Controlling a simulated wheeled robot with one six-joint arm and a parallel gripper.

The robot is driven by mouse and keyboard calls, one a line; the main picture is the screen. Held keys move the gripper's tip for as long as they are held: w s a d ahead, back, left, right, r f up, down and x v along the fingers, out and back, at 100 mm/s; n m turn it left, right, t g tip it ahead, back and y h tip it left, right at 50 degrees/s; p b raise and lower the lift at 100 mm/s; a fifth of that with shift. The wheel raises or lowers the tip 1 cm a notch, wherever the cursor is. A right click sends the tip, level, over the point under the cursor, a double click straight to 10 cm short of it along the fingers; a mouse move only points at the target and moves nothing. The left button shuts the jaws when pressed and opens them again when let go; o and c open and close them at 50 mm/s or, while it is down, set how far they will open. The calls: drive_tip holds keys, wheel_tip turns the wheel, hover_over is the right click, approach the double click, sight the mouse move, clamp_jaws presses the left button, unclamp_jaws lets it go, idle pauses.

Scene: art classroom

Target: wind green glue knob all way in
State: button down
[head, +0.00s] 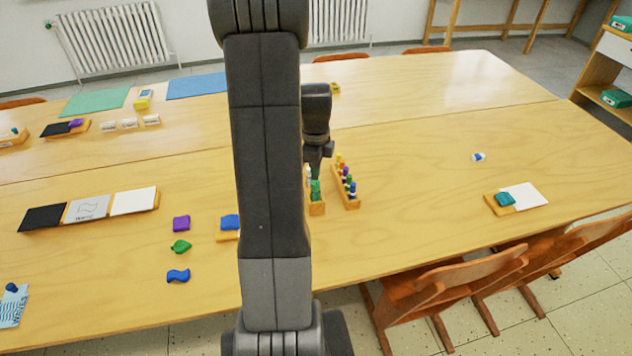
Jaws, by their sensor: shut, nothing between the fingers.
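A small green glue stick (315,193) stands upright in a wooden holder (317,210) on the table, just right of my arm. My gripper (314,165) points down directly above the green glue stick. It is shut and empty, and I cannot tell whether its tips touch the green stick. The knob is too small to make out, and my arm hides the left side of this area.
A wooden rack (352,205) with several coloured sticks stands close on the right. A blue block (230,222) is partly behind my arm. Purple (181,223), green (181,246) and blue (178,276) pieces lie left. The table right of the rack is mostly clear.

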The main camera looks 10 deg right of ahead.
drive_tip(key=shift+f+b, duration=0.65)
drive_tip(key=shift+f, duration=0.25)
idle(0.5)
drive_tip(key=shift+r, duration=0.15)
drive_tip(key=shift+r+p, duration=0.4)
drive_tip(key=shift+c, duration=2)
unclamp_jaws()
